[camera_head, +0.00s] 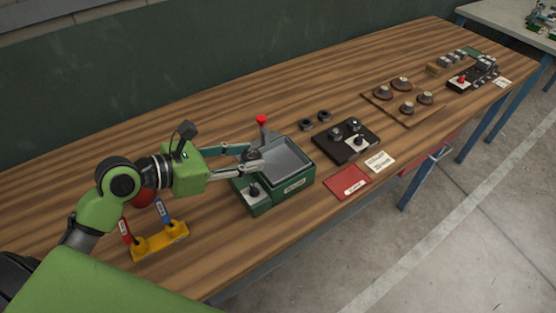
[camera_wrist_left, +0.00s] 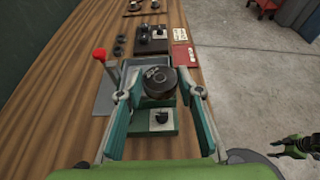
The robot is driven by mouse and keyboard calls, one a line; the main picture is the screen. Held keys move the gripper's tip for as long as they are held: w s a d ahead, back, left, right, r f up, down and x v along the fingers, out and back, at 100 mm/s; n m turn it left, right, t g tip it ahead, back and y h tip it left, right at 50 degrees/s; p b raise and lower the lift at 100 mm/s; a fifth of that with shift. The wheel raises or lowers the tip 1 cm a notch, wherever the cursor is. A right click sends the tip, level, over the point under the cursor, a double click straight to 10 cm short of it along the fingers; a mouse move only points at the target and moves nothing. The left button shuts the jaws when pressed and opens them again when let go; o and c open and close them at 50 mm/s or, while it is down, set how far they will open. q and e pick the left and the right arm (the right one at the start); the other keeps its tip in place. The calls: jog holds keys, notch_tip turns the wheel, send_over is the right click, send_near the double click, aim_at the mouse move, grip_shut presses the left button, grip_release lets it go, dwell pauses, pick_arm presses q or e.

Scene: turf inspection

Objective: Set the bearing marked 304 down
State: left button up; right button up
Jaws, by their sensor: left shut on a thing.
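My left gripper (camera_head: 254,158) is shut on a dark round bearing (camera_wrist_left: 159,82), which sits between its fingertips in the left wrist view. No number can be read on the bearing. The gripper is over the green fixture (camera_head: 277,207), which has a grey tray (camera_head: 287,156) and a small pale plate with a dark knob (camera_head: 254,190). Whether the bearing touches the fixture cannot be told. A green and black part, likely my right gripper (camera_wrist_left: 301,147), shows at the right edge of the left wrist view; its jaws are unclear.
A red-topped lever (camera_head: 261,120) stands behind the fixture. Two dark rings (camera_head: 306,125) and a black block (camera_head: 345,143) lie to the right, with a red card (camera_head: 347,183) in front. A yellow holder (camera_head: 160,243) is at the left.

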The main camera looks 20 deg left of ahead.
pick_arm(q)
jog(key=w, duration=0.2)
jog(key=w+d+f, duration=0.1)
jog(key=w, duration=0.1)
jog(key=w+f, duration=0.1)
jog(key=w, duration=0.1)
jog(key=shift+w+d+f+p, duration=0.1)
jog(key=shift+d+f+p, duration=0.15)
jog(key=shift+d+p, duration=0.1)
send_over(275, 166)
jog(key=f, duration=0.3)
jog(key=s+f, duration=0.1)
jog(key=f, duration=0.1)
jog(key=shift+a+f, duration=0.1)
jog(key=shift+a, duration=0.05)
jog(key=shift+w+f, duration=0.4)
jog(key=shift+f, duration=1.7)
pick_arm(e)
jog(key=shift+d+r, duration=0.15)
jog(key=shift+r, duration=0.15)
pick_arm(q)
jog(key=o, duration=1.2)
jog(key=shift+f, duration=0.15)
pick_arm(e)
jog(key=shift+s, duration=0.1)
